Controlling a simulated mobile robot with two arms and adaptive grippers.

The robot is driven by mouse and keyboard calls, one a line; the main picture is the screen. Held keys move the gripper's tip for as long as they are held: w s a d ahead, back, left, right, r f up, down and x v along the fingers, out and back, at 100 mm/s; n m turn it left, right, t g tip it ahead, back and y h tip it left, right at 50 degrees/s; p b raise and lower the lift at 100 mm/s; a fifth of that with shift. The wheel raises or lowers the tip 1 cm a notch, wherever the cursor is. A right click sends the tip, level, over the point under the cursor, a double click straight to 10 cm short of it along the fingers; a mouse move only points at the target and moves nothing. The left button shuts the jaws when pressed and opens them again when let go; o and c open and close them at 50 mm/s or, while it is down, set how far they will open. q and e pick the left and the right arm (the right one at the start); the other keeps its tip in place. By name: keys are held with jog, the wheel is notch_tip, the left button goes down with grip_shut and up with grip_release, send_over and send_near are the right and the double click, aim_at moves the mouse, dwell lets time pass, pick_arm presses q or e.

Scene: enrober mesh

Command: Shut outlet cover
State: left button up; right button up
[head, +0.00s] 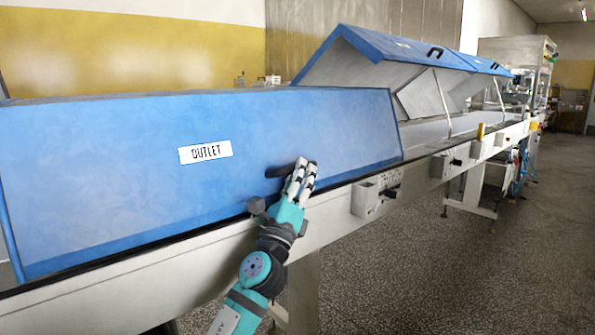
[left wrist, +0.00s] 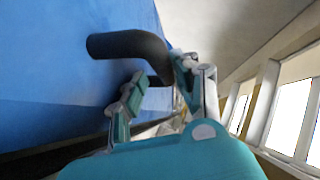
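The outlet cover (head: 110,165) is the long blue hood at the left of the head view, with a white OUTLET label (head: 205,152). It is lowered, its front edge along the machine's pale rail; a dark line shows between them. My left gripper (head: 301,175) is at the front of the cover, near its lower edge. In the left wrist view the cover's dark curved handle (left wrist: 130,45) passes between my left gripper's fingers (left wrist: 160,72), which close in on both sides of it. The contact is partly hidden. My right gripper is not in view.
Further right along the line, another blue cover (head: 395,50) stands raised on thin struts. A grey control box (head: 376,195) juts from the rail right of my left arm. The speckled floor (head: 440,280) at the right is clear.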

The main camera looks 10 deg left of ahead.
pick_arm(q)
jog(key=shift+a+r, duration=0.1)
jog(key=shift+r, duration=0.1)
jog(key=v, duration=1.2)
jog(key=shift+f, duration=0.1)
